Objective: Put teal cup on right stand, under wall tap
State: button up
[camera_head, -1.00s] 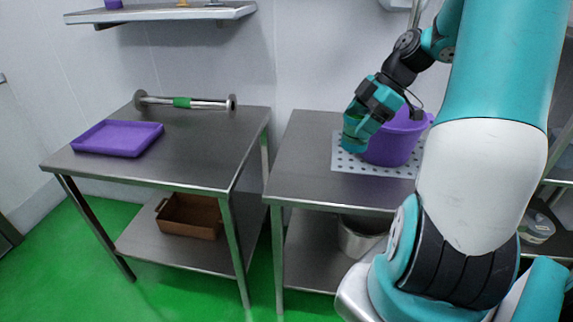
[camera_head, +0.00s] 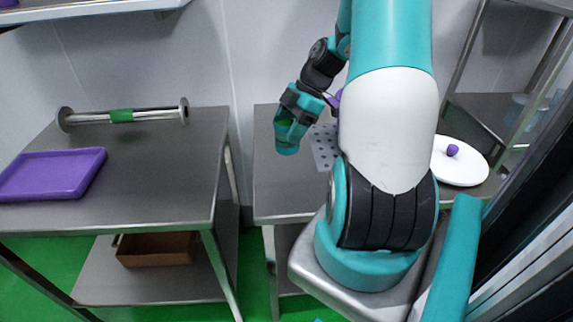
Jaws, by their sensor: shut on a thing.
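My gripper (camera_head: 287,124) is shut on the teal cup (camera_head: 288,147), which has some green showing at its side. It holds the cup over the left part of the right-hand steel table (camera_head: 270,185), beside a perforated plate (camera_head: 324,150). Whether the cup touches the table is hard to tell. A sliver of the purple bucket (camera_head: 338,97) shows; my arm hides the rest. The wall tap is not visible, and I cannot make out which thing is the right stand.
The left table (camera_head: 170,190) holds a purple tray (camera_head: 50,174) and a metal roller with a green band (camera_head: 121,116). A brown crate (camera_head: 157,250) is on its lower shelf. A white lid with a purple knob (camera_head: 458,165) lies at right. A metal-framed rack stands far right.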

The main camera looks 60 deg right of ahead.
notch_tip(320, 180, down, 12)
jog(key=shift+r+p, duration=0.15)
jog(key=shift+p, duration=0.4)
jog(key=o, duration=1.1)
